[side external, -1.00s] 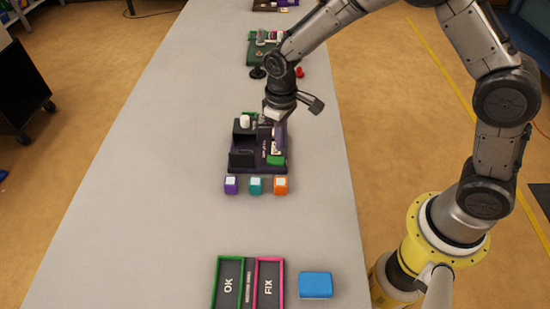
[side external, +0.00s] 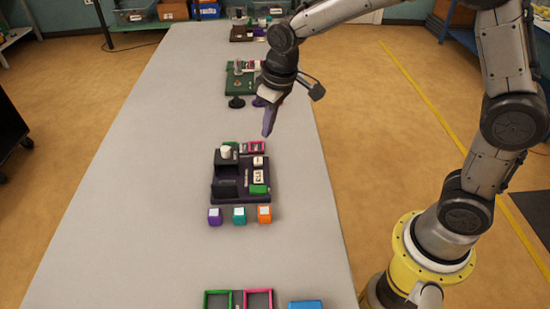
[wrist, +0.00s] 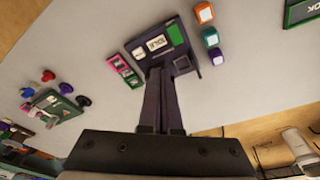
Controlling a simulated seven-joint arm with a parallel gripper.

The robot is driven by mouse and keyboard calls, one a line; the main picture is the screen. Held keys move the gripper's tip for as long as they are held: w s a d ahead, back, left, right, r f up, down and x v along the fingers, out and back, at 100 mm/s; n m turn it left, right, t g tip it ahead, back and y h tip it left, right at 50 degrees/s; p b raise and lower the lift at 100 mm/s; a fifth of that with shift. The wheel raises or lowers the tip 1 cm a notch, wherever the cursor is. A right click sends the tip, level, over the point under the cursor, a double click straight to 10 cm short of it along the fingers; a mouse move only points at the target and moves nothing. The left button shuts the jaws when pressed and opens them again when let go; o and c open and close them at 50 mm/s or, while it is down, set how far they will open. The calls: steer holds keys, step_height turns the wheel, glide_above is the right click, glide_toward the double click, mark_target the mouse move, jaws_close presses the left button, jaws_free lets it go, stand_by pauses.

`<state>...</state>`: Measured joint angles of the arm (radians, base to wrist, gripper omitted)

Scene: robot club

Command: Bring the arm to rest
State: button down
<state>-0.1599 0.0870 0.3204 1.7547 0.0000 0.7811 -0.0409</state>
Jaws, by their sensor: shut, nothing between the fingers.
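My gripper (side external: 267,131) hangs in the air above the table, beyond the dark purple station (side external: 240,196) in the side view, pointing down. Its fingers are together with nothing between them. In the wrist view the two dark fingers (wrist: 159,74) lie side by side and overlap the view of the same station (wrist: 151,44), hiding part of it. The arm is bent, and its forearm reaches in from the upper right.
Purple (side external: 215,216), teal (side external: 239,215) and orange (side external: 264,214) cubes stand in front of the station. Green-rimmed (side external: 217,293) and pink-rimmed (side external: 258,293) trays and a blue block (side external: 305,304) are nearer. A green station (side external: 240,84) stands farther back. The table's left side is clear.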

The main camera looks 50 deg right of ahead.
steer(key=s+d+r+m+t, duration=0.25)
steer(key=s+d+r, duration=0.25)
steer(key=s+r, duration=0.8)
steer(key=s+f, duration=0.2)
steer(key=s, duration=0.4)
steer(key=s+d+f, duration=0.1)
steer(key=s+f, duration=0.1)
steer(key=s, duration=0.3)
steer(key=shift+s+d+f+t, duration=0.3)
steer(key=shift+s+f+t, duration=0.05)
steer(key=shift+t, duration=0.1)
